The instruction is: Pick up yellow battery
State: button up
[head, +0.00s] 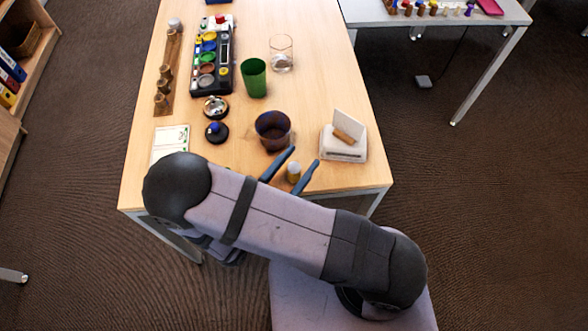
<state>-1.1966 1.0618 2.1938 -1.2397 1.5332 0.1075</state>
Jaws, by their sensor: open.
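My gripper (304,156) is at the near right part of the wooden table, with its two blue-grey fingers spread apart. A small yellowish cylinder with a pale top, which looks like the yellow battery (293,173), stands upright between the open fingers. A gap seems to show on each side of it, though contact with a finger is hard to judge. My arm covers the front edge of the table and may hide the cylinder's surroundings.
A dark brown cup (273,131) stands just behind the fingers. A white card holder (344,143) is to the right. A green cup (254,78), a clear glass (281,53) and a paint tray (210,55) stand farther back. A white card (170,144) lies left.

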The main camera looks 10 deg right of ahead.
jog(key=shift+x, duration=1.15)
grip_shut()
jog(key=shift+r, duration=0.1)
notch_tip(320, 180, up, 10)
jog(key=p, duration=0.1)
